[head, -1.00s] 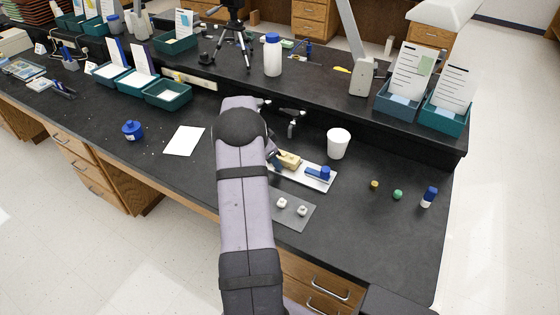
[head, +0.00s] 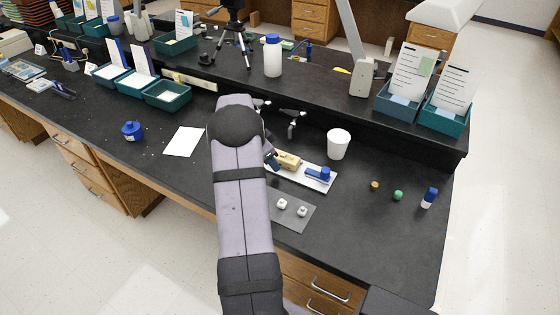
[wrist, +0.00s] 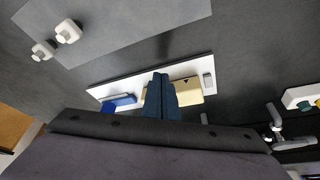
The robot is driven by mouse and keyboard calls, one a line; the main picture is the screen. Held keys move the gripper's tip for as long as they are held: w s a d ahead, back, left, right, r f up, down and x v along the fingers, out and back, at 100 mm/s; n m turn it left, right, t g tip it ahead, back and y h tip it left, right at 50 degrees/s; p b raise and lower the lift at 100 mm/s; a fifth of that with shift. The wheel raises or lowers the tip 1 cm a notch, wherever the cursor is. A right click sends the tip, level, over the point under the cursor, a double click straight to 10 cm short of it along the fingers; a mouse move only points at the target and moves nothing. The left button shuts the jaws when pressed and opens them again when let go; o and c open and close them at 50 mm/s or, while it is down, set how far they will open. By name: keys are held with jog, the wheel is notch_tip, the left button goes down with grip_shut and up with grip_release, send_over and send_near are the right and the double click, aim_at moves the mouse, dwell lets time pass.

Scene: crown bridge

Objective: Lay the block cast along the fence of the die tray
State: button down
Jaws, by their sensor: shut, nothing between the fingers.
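The block cast (head: 288,160) is a tan block lying on the white die tray (head: 300,178). In the wrist view the cast (wrist: 189,90) lies on the tray (wrist: 187,69), partly hidden behind my fingers. In the head view my gripper (head: 271,162) shows at the tray's left end, mostly hidden by my arm. A fence is not clear to see, so I cannot tell whether the cast touches it.
A blue item (head: 319,174) lies at the tray's right end. A grey mat (head: 290,217) with two small white pieces lies in front. A white cup (head: 338,144) stands behind the tray, and bench taps (head: 292,118) are behind too. Small jars stand farther right, with clear bench between.

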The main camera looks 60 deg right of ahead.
notch_tip(320, 180, up, 6)
jog(key=p, duration=0.2)
jog(key=shift+p, duration=0.4)
dwell(0.4)
jog(key=w+a+r+n+t+y+p, duration=0.1)
jog(key=w+a+r+n, duration=0.2)
jog(key=a, duration=0.6)
jog(key=w+a+n, duration=0.2)
jog(key=a+n, duration=0.3)
jog(key=a, duration=0.3)
jog(key=w+a+r+n+t+y+p, duration=0.1)
jog(key=w+a+r+n, duration=0.15)
jog(key=a, duration=0.65)
jog(key=s+a+n+y+p, duration=0.1)
jog(key=s+a+n, duration=0.55)
jog(key=a, duration=0.45)
jog(key=s+a+n+y+p, duration=0.1)
jog(key=s+a+n, duration=0.5)
jog(key=a, duration=0.6)
notch_tip(320, 180, down, 18)
jog(key=w+n+b, duration=0.1)
jog(key=b, duration=1.7)
jog(key=shift+w+r, duration=0.15)
jog(key=shift+r, duration=0.05)
